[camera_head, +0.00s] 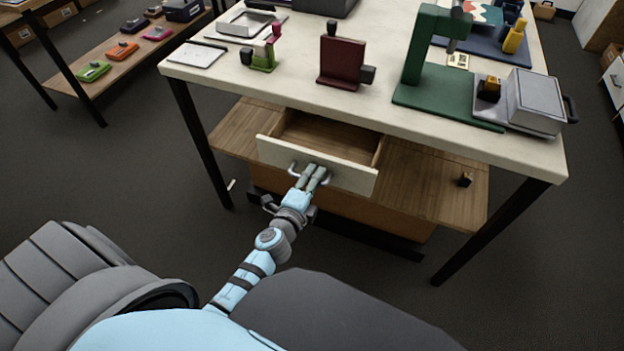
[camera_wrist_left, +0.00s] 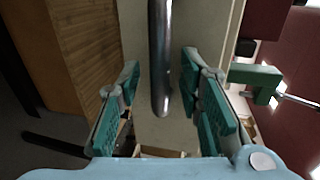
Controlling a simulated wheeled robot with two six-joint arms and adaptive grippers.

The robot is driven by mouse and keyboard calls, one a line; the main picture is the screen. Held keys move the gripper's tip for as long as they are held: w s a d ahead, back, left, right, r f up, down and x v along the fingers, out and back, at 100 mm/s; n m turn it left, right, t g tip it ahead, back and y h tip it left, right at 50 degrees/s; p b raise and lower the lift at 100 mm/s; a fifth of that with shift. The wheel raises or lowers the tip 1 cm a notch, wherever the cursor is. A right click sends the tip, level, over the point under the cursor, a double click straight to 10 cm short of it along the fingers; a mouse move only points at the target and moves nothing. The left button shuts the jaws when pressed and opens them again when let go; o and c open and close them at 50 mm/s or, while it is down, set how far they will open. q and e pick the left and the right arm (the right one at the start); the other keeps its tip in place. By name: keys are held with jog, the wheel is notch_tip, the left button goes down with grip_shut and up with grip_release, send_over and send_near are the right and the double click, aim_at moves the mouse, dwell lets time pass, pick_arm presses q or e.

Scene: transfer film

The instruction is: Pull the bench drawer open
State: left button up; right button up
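The bench drawer (camera_head: 352,180) has a cream front and a wooden inside, and it stands partly out from under the bench top (camera_head: 290,93). The visible part of its inside looks empty. Its metal bar handle (camera_head: 293,169) is partly hidden by my left gripper (camera_head: 314,175). In the left wrist view the handle (camera_wrist_left: 160,60) runs between the two teal-padded fingers of my left gripper (camera_wrist_left: 162,105). A gap shows on each side of the bar, so the fingers are open around it. My right gripper is in neither view.
A wooden lower shelf (camera_head: 430,180) carries a small dark block (camera_head: 465,180) at right. On the bench top stand a dark red piece (camera_head: 342,60), a green press (camera_head: 420,50) and a grey box (camera_head: 537,100).

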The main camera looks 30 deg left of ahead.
pick_arm(q)
jog(key=v, duration=1.2)
jog(key=s+f+n+g, duration=0.45)
jog(key=s+f, duration=0.25)
jog(key=f, duration=0.6)
jog(key=s+f+n+g, duration=0.4)
jog(key=s+f+n, duration=0.25)
jog(key=f, duration=0.55)
jog(key=s+a+f+n+g, duration=0.2)
jog(key=s+f, duration=0.3)
jog(key=s, duration=0.4)
jog(key=s+a+f+n+g, duration=0.2)
jog(key=s+f+n+g, duration=0.1)
jog(key=s, duration=0.5)
notch_tip(320, 180, down, 3)
jog(key=shift+s+r+n+g+h, duration=0.15)
jog(key=shift+s+n+g+h, duration=0.15)
jog(key=shift+s+g+h, duration=0.15)
